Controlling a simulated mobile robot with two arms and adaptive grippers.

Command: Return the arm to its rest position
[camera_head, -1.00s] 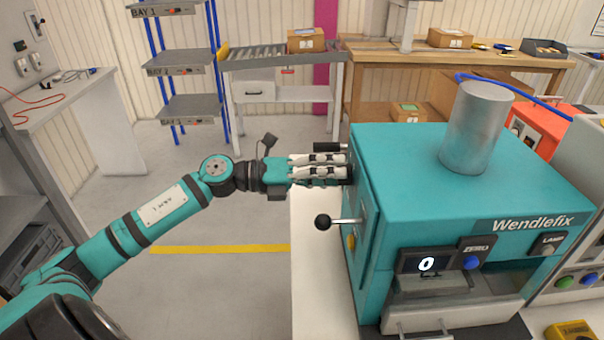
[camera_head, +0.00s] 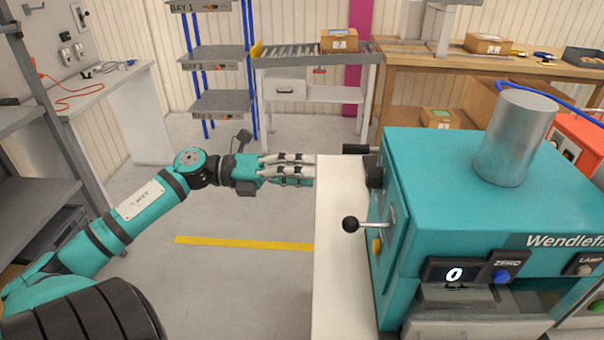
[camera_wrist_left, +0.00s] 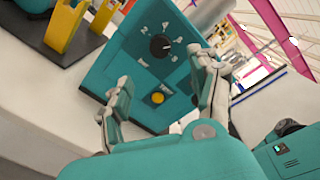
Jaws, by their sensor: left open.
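My left arm reaches in from the left in the head view. Its gripper (camera_head: 312,170) is open and empty, at the left edge of the white bench (camera_head: 340,285). A gap separates it from the teal Wendlefix machine (camera_head: 440,170). In the left wrist view the two fingers of the gripper (camera_wrist_left: 155,105) stand apart. Beyond them is the machine's side panel (camera_wrist_left: 130,70) with a black dial (camera_wrist_left: 160,47) and a yellow button (camera_wrist_left: 158,98). My right gripper is not in view.
A lever with a black ball knob (camera_head: 351,224) and a black handle (camera_head: 358,149) stick out from the machine's left side. A grey metal cylinder (camera_head: 515,140) stands on top. A grey shelf unit (camera_head: 30,185) is at the left. Open floor (camera_head: 230,280) lies around my arm.

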